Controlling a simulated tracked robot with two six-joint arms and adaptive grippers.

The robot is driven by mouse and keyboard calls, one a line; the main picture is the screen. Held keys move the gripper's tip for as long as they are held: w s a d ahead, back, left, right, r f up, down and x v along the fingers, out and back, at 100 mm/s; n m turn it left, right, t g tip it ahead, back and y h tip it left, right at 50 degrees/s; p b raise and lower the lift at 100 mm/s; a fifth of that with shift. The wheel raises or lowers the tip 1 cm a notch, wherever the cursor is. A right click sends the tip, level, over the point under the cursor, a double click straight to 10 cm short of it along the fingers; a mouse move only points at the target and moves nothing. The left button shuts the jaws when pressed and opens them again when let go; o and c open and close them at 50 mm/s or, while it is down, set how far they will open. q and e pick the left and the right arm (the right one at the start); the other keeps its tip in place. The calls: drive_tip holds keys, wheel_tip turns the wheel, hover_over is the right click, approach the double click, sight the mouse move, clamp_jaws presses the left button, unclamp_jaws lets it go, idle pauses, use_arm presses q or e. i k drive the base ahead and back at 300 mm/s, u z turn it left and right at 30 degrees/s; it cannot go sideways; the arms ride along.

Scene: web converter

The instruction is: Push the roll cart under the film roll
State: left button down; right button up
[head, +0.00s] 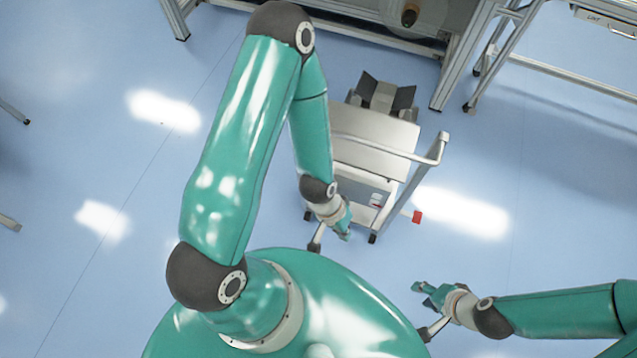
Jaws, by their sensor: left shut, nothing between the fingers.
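The roll cart (377,137) is a light grey wheeled cart with a dark V-shaped cradle (382,97) at its far end and a tubular handle (418,176) at its right side. It stands on the floor in front of the machine, and the cradle looks empty. My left gripper (345,232) is shut and empty at the near end of the cart; I cannot tell whether it touches it. My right gripper (420,296) is open and empty, nearer to me and right of the cart. A dark round part with a brown centre (410,14) shows at the top edge; I cannot tell whether it is the film roll.
The machine frame (455,60) stands beyond the cart, with a leg to the right of the cradle. Another metal frame (560,75) stands at the top right. A small red piece (417,216) shows beside the handle. The blue floor is clear left and right of the cart.

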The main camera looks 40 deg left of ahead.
sight(369, 149)
drive_tip(key=u, duration=0.2)
drive_tip(key=k, duration=0.75)
drive_tip(key=u, duration=0.55)
drive_tip(key=i, duration=0.45)
drive_tip(key=z, duration=0.15)
